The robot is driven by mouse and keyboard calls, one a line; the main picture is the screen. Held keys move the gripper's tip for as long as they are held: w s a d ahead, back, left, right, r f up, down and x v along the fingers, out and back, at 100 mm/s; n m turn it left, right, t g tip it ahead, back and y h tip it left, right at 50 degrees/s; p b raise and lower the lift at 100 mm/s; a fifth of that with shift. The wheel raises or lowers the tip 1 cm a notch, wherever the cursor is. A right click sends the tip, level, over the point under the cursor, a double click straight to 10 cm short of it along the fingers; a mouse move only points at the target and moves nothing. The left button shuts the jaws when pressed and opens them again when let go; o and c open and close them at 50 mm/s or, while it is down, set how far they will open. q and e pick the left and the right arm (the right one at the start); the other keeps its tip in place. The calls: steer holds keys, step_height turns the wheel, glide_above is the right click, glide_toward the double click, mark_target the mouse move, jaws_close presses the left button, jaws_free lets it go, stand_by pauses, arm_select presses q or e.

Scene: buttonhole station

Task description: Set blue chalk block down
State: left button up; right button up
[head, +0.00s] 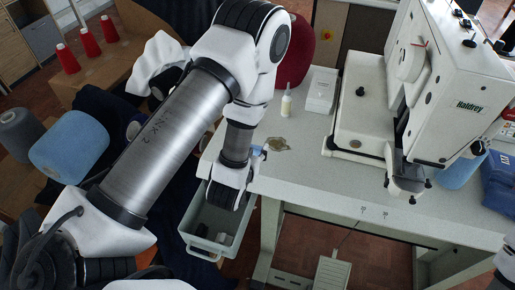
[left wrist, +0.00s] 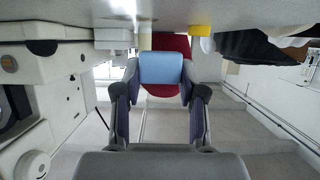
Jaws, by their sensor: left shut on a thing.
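The blue chalk block (left wrist: 161,68) is held between the two fingers of my left gripper (left wrist: 160,85) in the left wrist view. The fingers press on its left and right sides. In the head view my left gripper (head: 261,151) is at the left edge of the pale worktable (head: 310,185), mostly hidden behind my own wrist. Only a small light-blue bit of the block shows there. I cannot tell whether the block touches the tabletop. My right gripper is out of view.
The buttonhole machine (head: 440,100) stands to the right. A grey bin (head: 192,238) hangs below the left edge. The front tabletop is clear.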

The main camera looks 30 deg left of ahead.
arm_select(q)
steer(key=w+a, duration=0.2)
steer(key=w, duration=0.1)
steer(key=w+a+p, duration=0.1)
steer(key=w, duration=0.1)
steer(key=shift+f, duration=0.3)
step_height(320, 180, down, 3)
steer(key=shift+w+d+f, duration=0.1)
steer(key=shift+d, duration=0.05)
steer(key=shift+f, duration=0.15)
steer(key=o, duration=0.9)
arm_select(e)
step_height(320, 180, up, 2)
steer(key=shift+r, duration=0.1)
